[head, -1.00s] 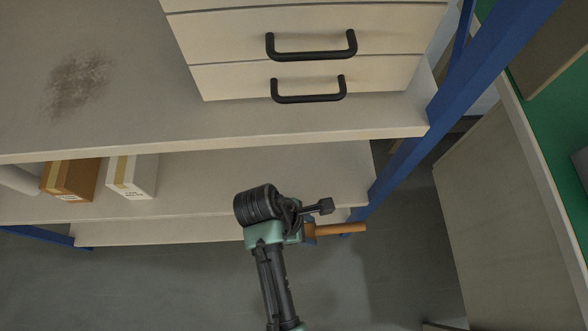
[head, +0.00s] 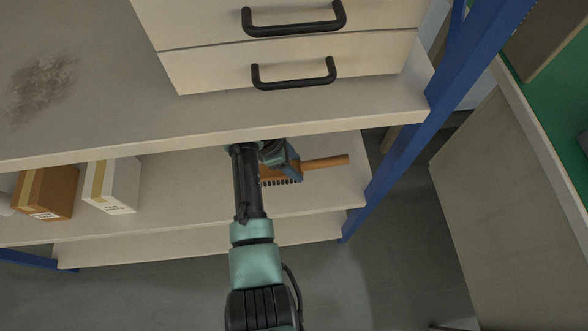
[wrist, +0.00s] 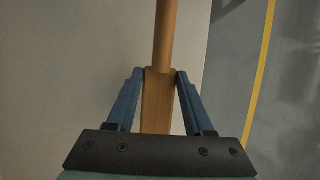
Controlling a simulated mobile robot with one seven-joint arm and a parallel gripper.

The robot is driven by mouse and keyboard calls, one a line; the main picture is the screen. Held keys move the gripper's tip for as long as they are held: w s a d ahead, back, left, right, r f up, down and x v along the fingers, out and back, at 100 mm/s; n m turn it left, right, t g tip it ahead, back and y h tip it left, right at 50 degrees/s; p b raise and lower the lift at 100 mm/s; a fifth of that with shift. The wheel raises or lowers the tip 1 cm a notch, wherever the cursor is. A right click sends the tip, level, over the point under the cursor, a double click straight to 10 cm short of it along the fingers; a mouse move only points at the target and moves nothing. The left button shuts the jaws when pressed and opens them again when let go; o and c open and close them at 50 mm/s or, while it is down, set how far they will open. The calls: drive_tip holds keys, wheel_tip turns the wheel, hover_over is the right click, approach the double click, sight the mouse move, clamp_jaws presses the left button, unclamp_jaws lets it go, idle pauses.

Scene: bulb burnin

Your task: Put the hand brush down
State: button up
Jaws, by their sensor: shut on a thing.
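The hand brush (head: 325,162) has a wooden handle pointing right and a row of dark bristles under its block. My gripper (head: 291,163) is shut on it, over the lower shelf and partly under the worktop's front edge. In the wrist view the brush's wooden body (wrist: 157,100) runs lengthwise between the two blue fingers of my gripper (wrist: 160,76). The bristles are hidden there. I cannot tell whether the brush touches the shelf.
The lower shelf (head: 330,188) is bare around the brush. A brown box (head: 47,192) and a white box (head: 112,186) stand on its left part. The worktop (head: 110,105) overhangs it, with drawers above. A blue post (head: 400,140) stands to the right.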

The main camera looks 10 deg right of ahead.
wheel_tip(320, 180, down, 3)
drive_tip(key=shift+f+b, duration=0.1)
drive_tip(key=shift+b, duration=0.45)
drive_tip(key=o, duration=1.2)
drive_tip(key=p+v, duration=0.2)
drive_tip(key=v, duration=0.2)
drive_tip(key=shift+a, duration=0.2)
drive_tip(key=a, duration=1.1)
drive_tip(key=shift+a+f, duration=0.2)
drive_tip(key=shift+f, duration=0.15)
